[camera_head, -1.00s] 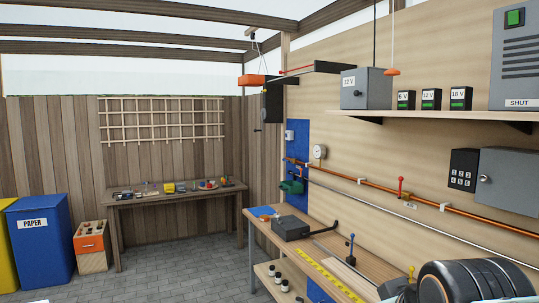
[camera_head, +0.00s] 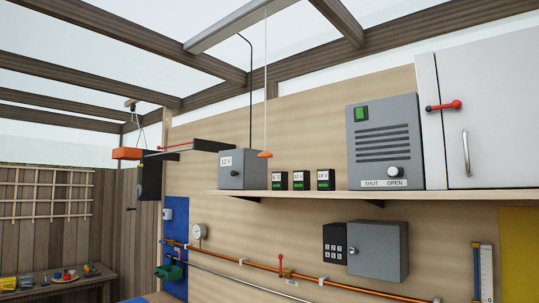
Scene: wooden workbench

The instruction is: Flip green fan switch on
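The green fan switch (camera_head: 361,114) is a small green square at the upper left of a grey panel (camera_head: 384,172). The panel has dark horizontal louvres and a round knob (camera_head: 393,172) above the words SHUT and OPEN. It stands at the right end of the wall shelf. Whether the switch is on or off cannot be told at this size. My gripper is not in view.
The shelf (camera_head: 290,195) also bears a grey 12 V box (camera_head: 241,168) and small black boxes with green fronts (camera_head: 298,180). A white cabinet (camera_head: 490,100) with a red lever (camera_head: 443,106) adjoins the panel's right. A pull cord with an orange end (camera_head: 265,154) hangs nearby.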

